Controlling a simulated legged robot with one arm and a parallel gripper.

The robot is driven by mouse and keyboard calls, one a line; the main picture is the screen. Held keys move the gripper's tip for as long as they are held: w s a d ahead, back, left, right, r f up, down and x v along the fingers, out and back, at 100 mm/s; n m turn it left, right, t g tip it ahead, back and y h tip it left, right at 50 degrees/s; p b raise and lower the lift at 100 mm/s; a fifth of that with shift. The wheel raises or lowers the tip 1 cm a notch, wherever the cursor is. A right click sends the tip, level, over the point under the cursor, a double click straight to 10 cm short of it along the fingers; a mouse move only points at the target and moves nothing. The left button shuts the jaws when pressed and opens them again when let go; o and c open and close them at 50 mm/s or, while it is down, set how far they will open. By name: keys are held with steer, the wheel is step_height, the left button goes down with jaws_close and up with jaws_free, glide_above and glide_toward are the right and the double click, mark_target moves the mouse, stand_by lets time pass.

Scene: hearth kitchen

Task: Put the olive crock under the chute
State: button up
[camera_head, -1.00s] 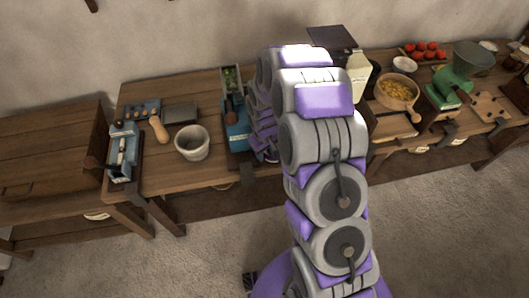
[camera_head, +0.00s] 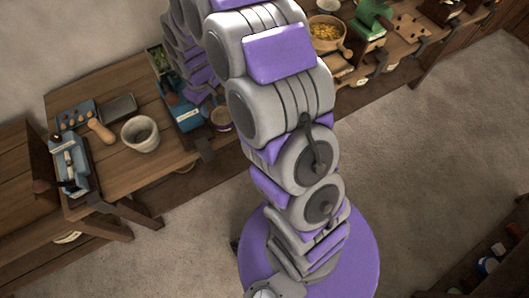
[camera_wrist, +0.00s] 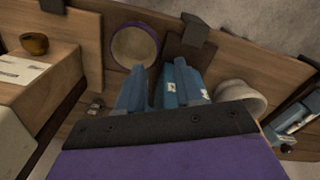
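No crock in view reads clearly as olive. A pale grey-beige crock (camera_head: 140,134) stands upright on the left table; it also shows in the wrist view (camera_wrist: 243,93), right of my fingers. A purple-sided crock (camera_head: 221,118) stands near the table's front edge, partly behind my arm; its round open mouth shows in the wrist view (camera_wrist: 135,45), upper left of my fingers. My gripper (camera_wrist: 163,76) is over the table with its blue-grey fingers apart and nothing clearly held. A blue device (camera_head: 187,115) is behind and between the fingers. I cannot pick out the chute with certainty.
A blue tool caddy (camera_head: 70,165), a wooden pestle-like piece (camera_head: 100,131) and a dark tray (camera_head: 118,107) share the left table. A yellow-filled bowl (camera_head: 326,31) and a green mill (camera_head: 372,18) stand at the right. The floor (camera_head: 440,130) right of me is clear.

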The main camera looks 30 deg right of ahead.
steer(key=s+d+r+m, duration=0.2)
steer(key=s+r, duration=1)
steer(key=s, duration=0.3)
steer(key=s+r+m+g, duration=0.1)
steer(key=s+r+m, duration=0.2)
steer(key=s, duration=1.6)
steer(key=shift+d+r+g, duration=0.3)
steer(key=shift+r+g, duration=0.1)
steer(key=shift+r, duration=0.25)
